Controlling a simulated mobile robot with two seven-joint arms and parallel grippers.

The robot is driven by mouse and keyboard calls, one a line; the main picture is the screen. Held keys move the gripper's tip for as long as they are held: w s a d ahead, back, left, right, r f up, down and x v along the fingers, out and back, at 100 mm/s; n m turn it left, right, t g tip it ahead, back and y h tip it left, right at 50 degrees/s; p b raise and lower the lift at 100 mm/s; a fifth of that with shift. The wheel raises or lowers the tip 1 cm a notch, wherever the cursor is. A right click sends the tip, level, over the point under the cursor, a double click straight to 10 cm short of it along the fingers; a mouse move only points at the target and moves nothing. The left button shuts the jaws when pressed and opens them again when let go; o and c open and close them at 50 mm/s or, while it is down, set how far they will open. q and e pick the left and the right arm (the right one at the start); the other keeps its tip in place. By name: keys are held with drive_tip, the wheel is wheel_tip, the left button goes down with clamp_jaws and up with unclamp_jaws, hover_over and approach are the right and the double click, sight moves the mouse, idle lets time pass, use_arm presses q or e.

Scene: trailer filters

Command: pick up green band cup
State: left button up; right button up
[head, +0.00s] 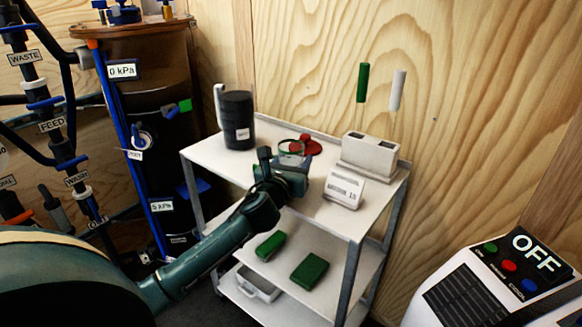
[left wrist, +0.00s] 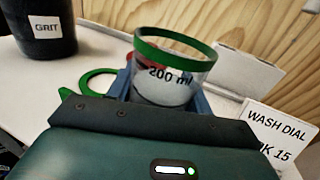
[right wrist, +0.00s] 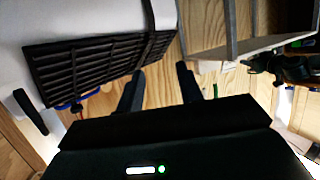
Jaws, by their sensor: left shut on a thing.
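The green band cup is a clear cup marked 200 ml with a green rim (left wrist: 170,82), upright in the left wrist view. In the head view the cup (head: 291,148) shows at the top shelf of the white cart. My left gripper (head: 284,164) is shut on it, with blue-grey fingers on both sides of the cup in the left wrist view. My gripper body hides the cup's base, so I cannot tell whether it touches the shelf. My right gripper (right wrist: 160,88) is open and empty, beside a black grille, and outside the head view.
The cart's top shelf (head: 215,160) also holds a black GRIT container (head: 238,120), a red item (head: 308,146), a white two-slot holder (head: 369,155) and a WASH DIAL sign (head: 343,191). A green ring (left wrist: 88,84) lies left of the cup. Green blocks (head: 309,271) rest below.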

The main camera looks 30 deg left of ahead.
use_arm(q)
drive_tip(key=c, duration=0.4)
drive_tip(key=shift+r, duration=0.15)
